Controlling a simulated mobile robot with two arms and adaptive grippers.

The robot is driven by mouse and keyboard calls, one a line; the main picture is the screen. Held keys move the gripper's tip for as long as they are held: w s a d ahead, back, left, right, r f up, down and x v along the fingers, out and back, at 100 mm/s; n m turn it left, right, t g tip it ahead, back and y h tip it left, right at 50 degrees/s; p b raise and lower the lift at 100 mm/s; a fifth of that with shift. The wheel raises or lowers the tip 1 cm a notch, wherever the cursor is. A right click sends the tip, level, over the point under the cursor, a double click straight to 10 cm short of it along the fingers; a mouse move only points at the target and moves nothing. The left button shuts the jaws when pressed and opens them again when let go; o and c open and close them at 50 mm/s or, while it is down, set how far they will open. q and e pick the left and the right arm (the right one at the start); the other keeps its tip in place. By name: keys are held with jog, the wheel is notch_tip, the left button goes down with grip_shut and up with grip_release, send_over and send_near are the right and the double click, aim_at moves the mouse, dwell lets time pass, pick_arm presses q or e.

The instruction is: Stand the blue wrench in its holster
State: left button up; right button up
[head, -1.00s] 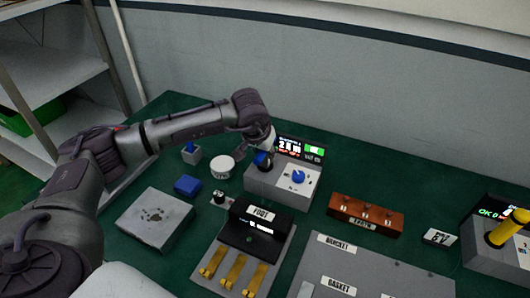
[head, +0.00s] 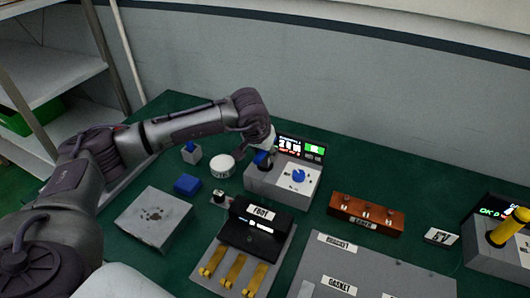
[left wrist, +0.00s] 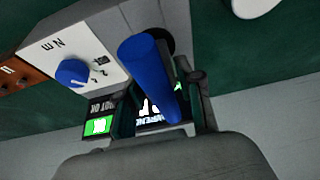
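The blue wrench (left wrist: 148,70) shows in the left wrist view as a thick blue handle between my left gripper's fingers (left wrist: 160,105). A gap shows between the handle and the finger on the picture's left, so the gripper looks open around it. In the head view my left gripper (head: 262,143) is over the grey station (head: 262,183), with the blue handle (head: 262,158) just below it. A black ring, likely the holster mouth, shows behind the handle in the left wrist view (left wrist: 168,40). The wrench's lower end and its seating are hard to see. My right gripper is out of view.
A blue knob (head: 298,175) and a lit screen (head: 290,147) are close to the gripper. A white round lid (head: 221,166) and blue block (head: 187,185) lie to the left. A yellow wrench (head: 512,226) stands in another station at far right.

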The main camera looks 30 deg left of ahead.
pick_arm(q)
jog(key=o, duration=0.3)
